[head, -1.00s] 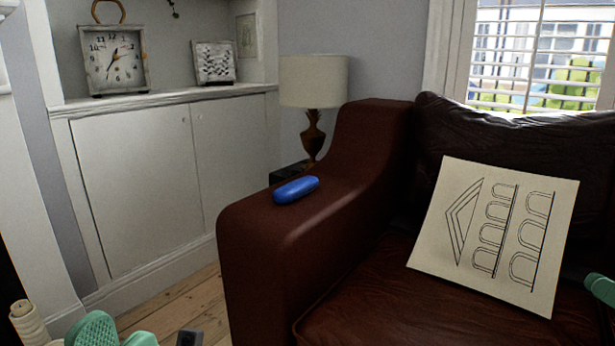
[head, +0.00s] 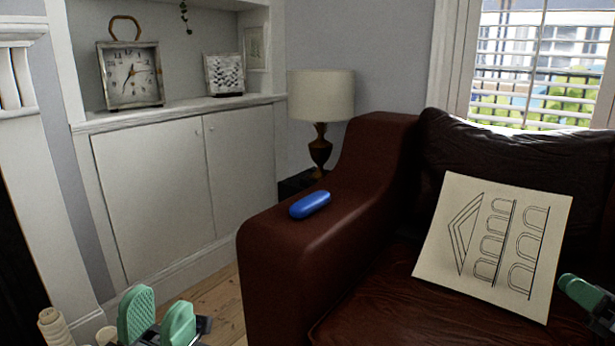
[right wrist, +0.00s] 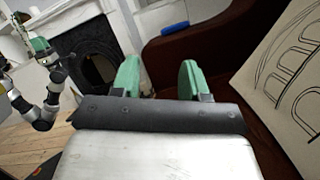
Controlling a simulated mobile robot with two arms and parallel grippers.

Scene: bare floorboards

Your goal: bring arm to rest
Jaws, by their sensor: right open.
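My left gripper (head: 157,320) shows at the bottom left of the head view, its two green fingers apart with nothing between them. It also shows with my left arm in the right wrist view (right wrist: 40,47). My right gripper (head: 585,293) is partly cut off at the right edge of the head view, in front of the sofa seat. In the right wrist view (right wrist: 159,78) its green fingers are wide apart and empty, pointing towards the sofa.
A blue case (head: 310,204) lies on the brown sofa arm (head: 285,240). A cushion with line drawings (head: 490,245) leans on the sofa. A white cabinet (head: 155,190) holds a clock (head: 130,75). A lamp (head: 321,95) stands behind the sofa arm. Bare floorboards (head: 222,305) show between cabinet and sofa.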

